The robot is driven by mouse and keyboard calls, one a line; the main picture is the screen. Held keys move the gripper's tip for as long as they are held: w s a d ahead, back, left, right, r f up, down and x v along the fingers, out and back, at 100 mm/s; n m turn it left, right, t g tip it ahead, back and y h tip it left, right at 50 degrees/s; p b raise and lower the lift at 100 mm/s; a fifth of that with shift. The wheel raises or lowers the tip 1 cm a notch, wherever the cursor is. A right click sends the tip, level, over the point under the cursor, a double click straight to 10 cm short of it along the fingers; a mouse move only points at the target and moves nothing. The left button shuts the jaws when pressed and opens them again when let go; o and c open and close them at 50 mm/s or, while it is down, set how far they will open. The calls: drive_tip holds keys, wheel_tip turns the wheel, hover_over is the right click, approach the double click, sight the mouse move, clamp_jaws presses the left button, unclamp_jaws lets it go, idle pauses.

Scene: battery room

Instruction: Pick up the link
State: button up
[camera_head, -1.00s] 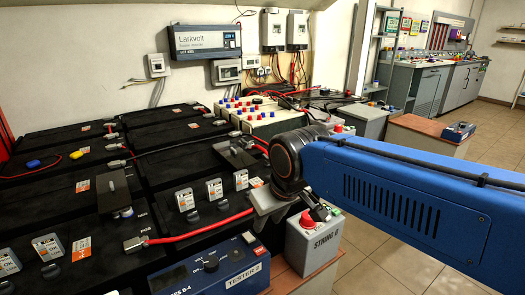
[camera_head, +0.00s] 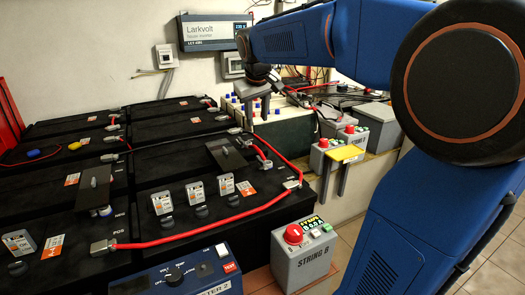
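Several parts could be the link, and I cannot tell which one is meant. A thick red cable (camera_head: 215,228) with grey end lugs runs over the near black batteries, from the left lug (camera_head: 103,247) to the right one (camera_head: 292,185). Another red cable (camera_head: 270,153) runs behind it. Two dark flat plates, one at the left (camera_head: 95,186) and one in the middle (camera_head: 226,153), stand over battery terminals. My gripper (camera_head: 262,108) is small and far back, over the white terminal box near the wall. Its fingers are too small to read, and I see no held object.
A blue tester (camera_head: 180,272) and a grey STRING B box (camera_head: 305,255) with a red button stand at the front. A yellow-topped stand (camera_head: 346,153) and two grey button boxes (camera_head: 350,138) are at the right. The wall unit (camera_head: 213,38) is behind.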

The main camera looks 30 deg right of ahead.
approach(257, 148)
drive_tip(key=x, duration=0.8)
drive_tip(key=shift+f, duration=0.35)
clamp_jaws()
